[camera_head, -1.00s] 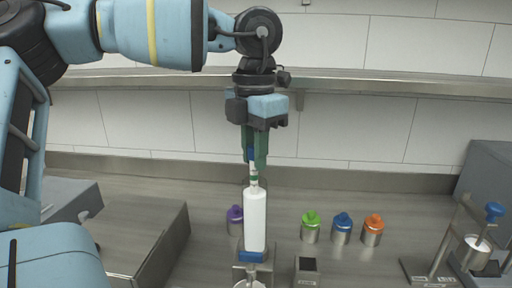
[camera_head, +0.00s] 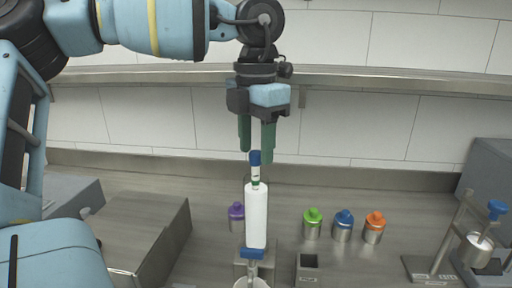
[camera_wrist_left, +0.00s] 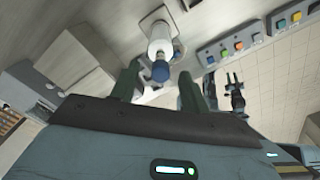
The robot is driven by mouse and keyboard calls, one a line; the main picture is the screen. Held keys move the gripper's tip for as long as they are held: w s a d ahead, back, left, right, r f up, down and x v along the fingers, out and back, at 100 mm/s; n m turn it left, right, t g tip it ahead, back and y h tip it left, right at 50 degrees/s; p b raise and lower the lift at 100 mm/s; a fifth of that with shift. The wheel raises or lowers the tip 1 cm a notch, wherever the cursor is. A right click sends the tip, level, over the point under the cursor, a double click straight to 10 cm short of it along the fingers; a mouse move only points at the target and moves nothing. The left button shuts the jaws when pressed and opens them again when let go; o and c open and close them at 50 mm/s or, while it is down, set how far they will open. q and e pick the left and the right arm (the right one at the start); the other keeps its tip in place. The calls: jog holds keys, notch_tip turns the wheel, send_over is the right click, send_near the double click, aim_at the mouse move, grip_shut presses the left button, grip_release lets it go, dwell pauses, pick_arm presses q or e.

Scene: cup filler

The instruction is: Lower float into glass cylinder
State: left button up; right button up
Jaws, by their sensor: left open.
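The float (camera_head: 255,170) has a blue top and a thin stem with a green band, and its top stands out of the white glass cylinder (camera_head: 256,215). The float's lower part is hidden inside the cylinder. The cylinder stands upright above a blue-edged fitting. My left gripper (camera_head: 257,155) is open above the cylinder, its green fingers spread apart on either side of the float's blue top. In the left wrist view the blue top (camera_wrist_left: 160,71) lies between the open fingers, apart from both. My right gripper is not in view.
Several small steel canisters with coloured lids, such as the green one (camera_head: 312,224), stand right of the cylinder. A purple-lidded canister (camera_head: 237,217) stands just left. A metal stand with a blue knob (camera_head: 496,209) is at the far right. A steel box (camera_head: 150,240) is at left.

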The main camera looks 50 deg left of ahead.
pick_arm(q)
notch_tip(320, 180, up, 7)
jog(key=shift+f, duration=0.15)
jog(key=shift+d, duration=0.1)
dwell(0.5)
